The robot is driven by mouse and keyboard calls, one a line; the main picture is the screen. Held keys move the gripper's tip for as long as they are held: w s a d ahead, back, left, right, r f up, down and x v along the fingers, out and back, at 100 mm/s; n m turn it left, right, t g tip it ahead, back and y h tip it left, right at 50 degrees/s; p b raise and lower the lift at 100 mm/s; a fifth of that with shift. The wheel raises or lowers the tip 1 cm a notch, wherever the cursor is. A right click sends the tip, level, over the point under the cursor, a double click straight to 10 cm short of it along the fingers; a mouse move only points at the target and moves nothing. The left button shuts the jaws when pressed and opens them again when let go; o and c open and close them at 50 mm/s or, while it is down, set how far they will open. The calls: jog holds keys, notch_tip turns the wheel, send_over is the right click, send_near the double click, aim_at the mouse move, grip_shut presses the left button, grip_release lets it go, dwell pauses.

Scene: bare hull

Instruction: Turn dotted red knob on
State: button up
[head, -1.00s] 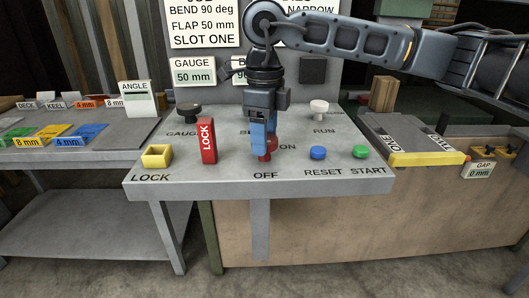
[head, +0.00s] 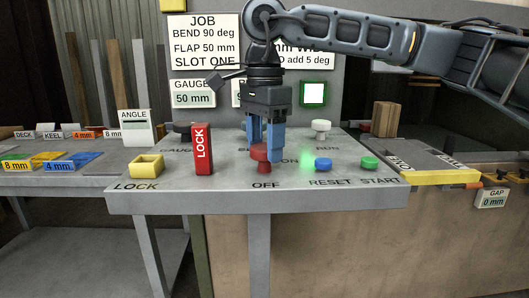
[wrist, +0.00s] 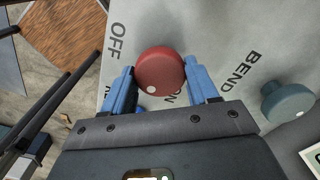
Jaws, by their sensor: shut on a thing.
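The red knob (head: 261,153) stands on the grey console between the OFF and ON labels. In the wrist view, the round red knob (wrist: 160,70) has a white dot at its lower edge, near the ON label and away from OFF. My gripper (head: 263,150) points down over the console with its blue fingers on either side of the knob. In the wrist view my gripper (wrist: 160,82) is shut on the knob. A square lamp (head: 314,93) on the back panel is lit white-green.
A blue RESET button (head: 323,164) and green START button (head: 369,162) are at right. Dark (head: 183,131) and pale knobs (head: 320,129) stand behind.

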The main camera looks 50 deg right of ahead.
aim_at(265, 146)
jog(key=shift+n+b, duration=0.45)
jog(key=shift+n, duration=0.75)
jog(key=o, duration=1.1)
jog(key=shift+c, duration=0.2)
notch_tip(265, 146, up, 8)
jog(key=shift+f, duration=0.1)
